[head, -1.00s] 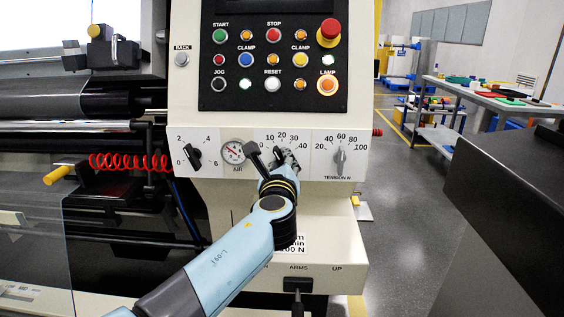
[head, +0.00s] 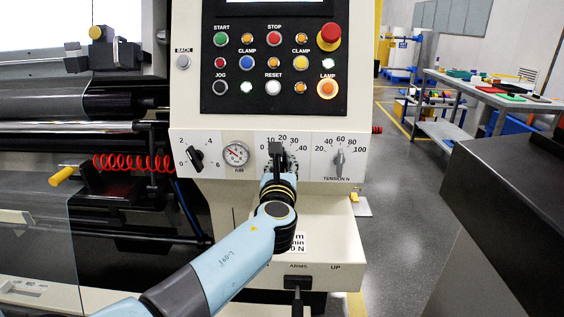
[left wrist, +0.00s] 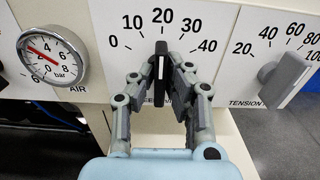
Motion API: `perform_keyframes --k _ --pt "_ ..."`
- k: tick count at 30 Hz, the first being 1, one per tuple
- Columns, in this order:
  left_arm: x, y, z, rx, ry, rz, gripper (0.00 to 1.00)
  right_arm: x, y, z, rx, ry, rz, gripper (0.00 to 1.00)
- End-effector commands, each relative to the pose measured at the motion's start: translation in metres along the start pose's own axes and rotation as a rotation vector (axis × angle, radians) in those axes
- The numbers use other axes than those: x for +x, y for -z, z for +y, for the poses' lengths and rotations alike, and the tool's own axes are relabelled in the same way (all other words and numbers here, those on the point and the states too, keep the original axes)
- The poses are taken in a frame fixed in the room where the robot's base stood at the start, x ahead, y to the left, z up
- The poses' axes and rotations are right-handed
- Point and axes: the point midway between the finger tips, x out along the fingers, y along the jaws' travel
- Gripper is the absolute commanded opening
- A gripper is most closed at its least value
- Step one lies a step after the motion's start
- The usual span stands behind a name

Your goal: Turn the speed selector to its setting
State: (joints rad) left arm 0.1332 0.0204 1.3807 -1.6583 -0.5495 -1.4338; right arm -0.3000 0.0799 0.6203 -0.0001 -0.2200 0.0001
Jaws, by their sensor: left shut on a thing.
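The speed selector is a black knob (left wrist: 160,72) on a white dial panel (left wrist: 214,22) marked 0, 10, 20, 30 and 40. In the left wrist view the knob stands upright, its top edge just below the 20. My left gripper (left wrist: 163,85) is shut on it, one finger on each side. In the head view the left gripper (head: 281,160) covers most of the knob and the lower part of its dial. The word under the dial is mostly hidden by the fingers. My right gripper does not show.
To the left are a round air gauge (head: 236,153) and a black 0-6 knob (head: 196,157). To the right is the grey tension knob (head: 339,160). Lit buttons and a red mushroom button (head: 329,34) are above. An arms lever (head: 298,285) is below.

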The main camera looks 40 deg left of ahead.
Motion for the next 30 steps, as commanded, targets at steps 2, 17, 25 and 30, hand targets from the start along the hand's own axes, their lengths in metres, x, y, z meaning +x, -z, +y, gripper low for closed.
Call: perform_keyframes --k 2,17,25,30 --pt "0.000 0.000 0.000 0.008 0.000 0.000 0.00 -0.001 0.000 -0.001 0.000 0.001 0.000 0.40" --pt "0.000 0.001 0.000 0.011 0.000 0.001 0.28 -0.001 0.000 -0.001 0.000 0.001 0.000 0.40" --pt "0.000 0.000 0.000 0.011 0.000 0.000 0.34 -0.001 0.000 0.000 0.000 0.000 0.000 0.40" --pt "-0.012 0.002 0.000 0.011 0.001 0.002 0.34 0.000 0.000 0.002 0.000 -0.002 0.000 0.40"
